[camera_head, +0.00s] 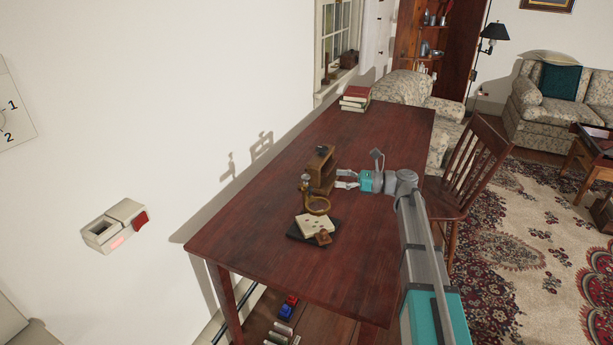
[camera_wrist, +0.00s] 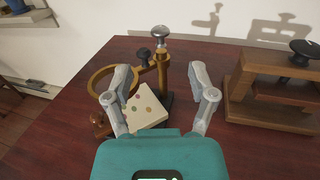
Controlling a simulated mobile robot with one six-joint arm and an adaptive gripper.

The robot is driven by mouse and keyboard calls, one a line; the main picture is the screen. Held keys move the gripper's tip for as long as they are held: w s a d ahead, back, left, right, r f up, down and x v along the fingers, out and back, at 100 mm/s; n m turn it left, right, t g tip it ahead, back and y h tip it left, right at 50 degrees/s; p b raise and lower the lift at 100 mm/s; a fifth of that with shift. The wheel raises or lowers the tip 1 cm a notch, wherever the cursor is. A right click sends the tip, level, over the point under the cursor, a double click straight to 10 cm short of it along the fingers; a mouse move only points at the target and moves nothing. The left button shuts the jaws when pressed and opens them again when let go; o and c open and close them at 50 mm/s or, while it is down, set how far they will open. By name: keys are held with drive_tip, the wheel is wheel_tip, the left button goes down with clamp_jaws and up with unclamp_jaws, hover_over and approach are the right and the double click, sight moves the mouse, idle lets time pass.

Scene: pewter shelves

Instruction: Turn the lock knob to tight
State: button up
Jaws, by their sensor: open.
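A brass stand with an upright post (camera_wrist: 163,75) and a large ring (camera_wrist: 103,82) stands on the dark wooden table, left of centre in the wrist view. A silver knob (camera_wrist: 160,33) caps the post, and a small black knob (camera_wrist: 143,53) sits beside it near the ring; I cannot tell which is the lock knob. No tight mark is readable. My gripper (camera_wrist: 159,76) is open and empty, its fingers apart on either side of the post in the picture. In the head view, my gripper (camera_head: 341,179) lies right of the stand's ring (camera_head: 318,205).
A wooden frame (camera_wrist: 270,88) with a black top knob (camera_wrist: 303,47) stands close right of the stand. Books (camera_head: 355,98) lie at the table's far end. The table's near left part (camera_head: 245,235) is clear.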

sight(306, 175)
drive_tip(key=a, duration=0.7)
drive_tip(key=w+a, duration=0.1)
drive_tip(key=a, duration=0.2)
drive_tip(key=shift+a, duration=0.25)
clamp_jaws()
